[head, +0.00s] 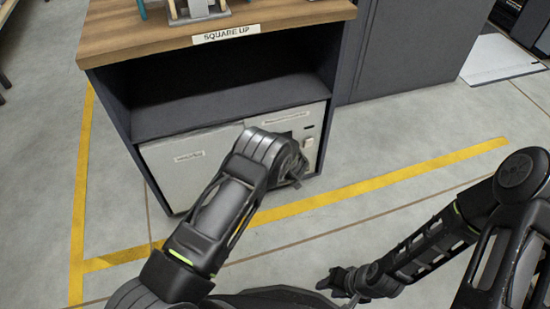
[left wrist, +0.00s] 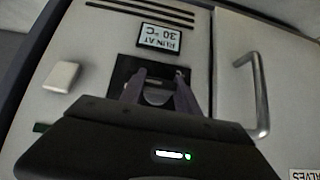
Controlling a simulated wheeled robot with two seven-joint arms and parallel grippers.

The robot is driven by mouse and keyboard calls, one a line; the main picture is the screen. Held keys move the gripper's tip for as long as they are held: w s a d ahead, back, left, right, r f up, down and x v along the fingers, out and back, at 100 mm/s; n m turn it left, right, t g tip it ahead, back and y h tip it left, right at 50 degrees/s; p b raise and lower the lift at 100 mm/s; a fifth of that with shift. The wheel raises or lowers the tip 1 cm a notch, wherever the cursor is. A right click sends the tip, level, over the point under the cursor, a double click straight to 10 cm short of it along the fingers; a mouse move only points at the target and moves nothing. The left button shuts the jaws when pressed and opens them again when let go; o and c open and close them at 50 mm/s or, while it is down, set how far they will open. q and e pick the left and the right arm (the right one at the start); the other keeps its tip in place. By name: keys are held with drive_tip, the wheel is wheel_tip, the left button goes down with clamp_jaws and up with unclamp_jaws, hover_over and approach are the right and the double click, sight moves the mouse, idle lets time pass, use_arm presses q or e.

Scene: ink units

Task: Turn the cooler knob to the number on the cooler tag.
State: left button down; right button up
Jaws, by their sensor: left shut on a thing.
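The cooler (head: 312,112) is the pale panel at the lower right of the bench cabinet. In the left wrist view, where the picture is upside down, its tag (left wrist: 159,38) reads "RUN AT 30 °C". Beside the tag is a dark recess with the cooler knob (left wrist: 156,97), partly hidden by my gripper. My left gripper (left wrist: 160,77) is shut on the knob, one finger on each side. Its pointer and scale numbers cannot be made out. In the head view my left wrist covers the knob. My right gripper (head: 342,281) hangs over the floor, away from the cooler; its jaws are too small to read.
A door with a bar handle (left wrist: 257,95) adjoins the cooler, and a pale block (left wrist: 62,77) sticks out on its other side. Above is an open dark shelf (head: 215,105) under a wooden top (head: 150,38) labelled "SQUARE UP". The floor in front, with yellow lines, is clear.

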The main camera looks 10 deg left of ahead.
use_arm(q)
drive_tip(key=c, duration=0.9)
unclamp_jaws()
drive_tip(key=shift+r, duration=0.1)
drive_tip(key=p+v, duration=0.2)
drive_tip(key=v, duration=0.5)
drive_tip(key=shift+s+d+r, duration=0.15)
drive_tip(key=shift+d+r, duration=0.05)
